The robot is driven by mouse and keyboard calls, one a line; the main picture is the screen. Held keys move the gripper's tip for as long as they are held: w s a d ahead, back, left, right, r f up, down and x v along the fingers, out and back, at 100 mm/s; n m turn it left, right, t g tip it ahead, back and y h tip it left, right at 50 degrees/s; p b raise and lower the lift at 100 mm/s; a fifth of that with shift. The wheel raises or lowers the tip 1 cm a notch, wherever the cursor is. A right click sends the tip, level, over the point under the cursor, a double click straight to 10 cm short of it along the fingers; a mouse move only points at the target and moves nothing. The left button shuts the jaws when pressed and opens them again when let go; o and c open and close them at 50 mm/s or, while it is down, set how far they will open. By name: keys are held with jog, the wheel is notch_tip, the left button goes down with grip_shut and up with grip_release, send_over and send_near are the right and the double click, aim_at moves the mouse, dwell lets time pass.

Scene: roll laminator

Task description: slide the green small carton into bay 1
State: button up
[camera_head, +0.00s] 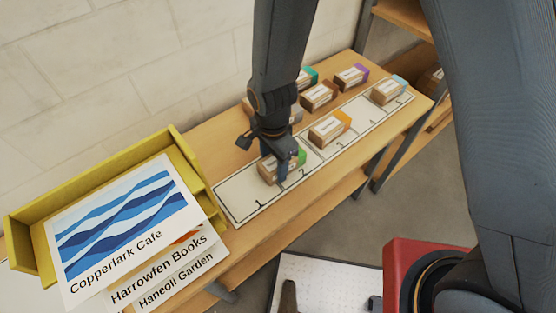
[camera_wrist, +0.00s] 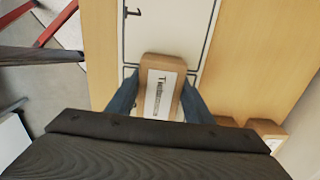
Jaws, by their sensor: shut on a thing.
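The green small carton (camera_head: 270,172) is a brown box with a green end and a white label. It rests on or just above the white numbered strip (camera_head: 240,203). My gripper (camera_head: 282,168) is shut on it, with one finger along each side. In the wrist view the carton (camera_wrist: 160,85) sits between my fingers (camera_wrist: 158,100), its far end slightly across the line between two bays. Bay 1 (camera_head: 250,197) is empty for most of its length and lies beyond that end. The carton's near end is hidden by my gripper.
An orange-ended carton (camera_head: 330,129) and a light-blue-ended carton (camera_head: 388,91) stand farther along the strip. Several cartons, including a purple-ended one (camera_head: 350,77) and a brown one (camera_head: 318,96), stand behind it. A yellow tray (camera_head: 100,187) with printed sheets is at left.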

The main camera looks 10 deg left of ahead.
jog(key=shift+s+a+p, duration=0.7)
jog(key=shift+s+a, duration=0.65)
jog(key=shift+s, duration=0.25)
jog(key=shift+s+a+p, duration=0.7)
jog(key=shift+s+a, duration=0.65)
jog(key=shift+s, duration=0.2)
jog(key=shift+s+a, duration=0.25)
jog(key=shift+s, duration=0.05)
